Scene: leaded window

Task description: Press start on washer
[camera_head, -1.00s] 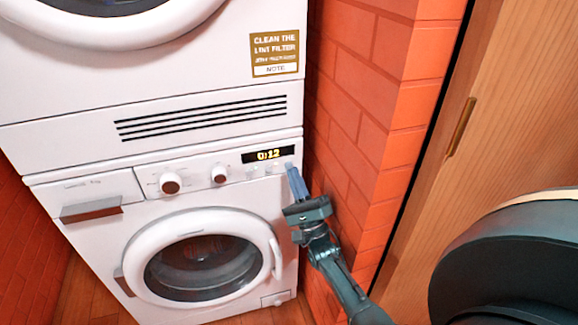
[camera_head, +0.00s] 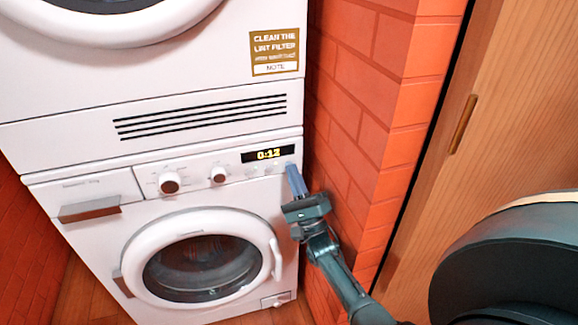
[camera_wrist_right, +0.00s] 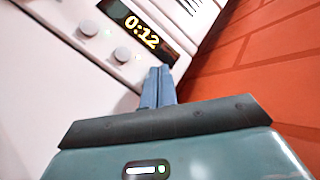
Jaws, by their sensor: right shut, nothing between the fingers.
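The white washer (camera_head: 135,225) is the lower of two stacked machines, with a round glass door (camera_head: 203,268). Its lit display (camera_head: 268,154) reads 0:12, also in the right wrist view (camera_wrist_right: 143,30). Small round buttons sit under the display; the right wrist view shows a left one (camera_wrist_right: 88,28) and a middle one (camera_wrist_right: 122,54). My right gripper (camera_head: 291,168) is shut and empty, its blue fingertips at the right end of the button row. The fingertips (camera_wrist_right: 160,72) hide the panel there; I cannot tell whether they touch it. My left gripper is not in view.
Two knobs (camera_head: 170,183) and a detergent drawer (camera_head: 90,209) are left of the buttons. A dryer (camera_head: 150,80) with a note (camera_head: 275,52) sits above. A red brick wall (camera_head: 345,130) stands close on the right, beside a wooden door (camera_head: 520,120).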

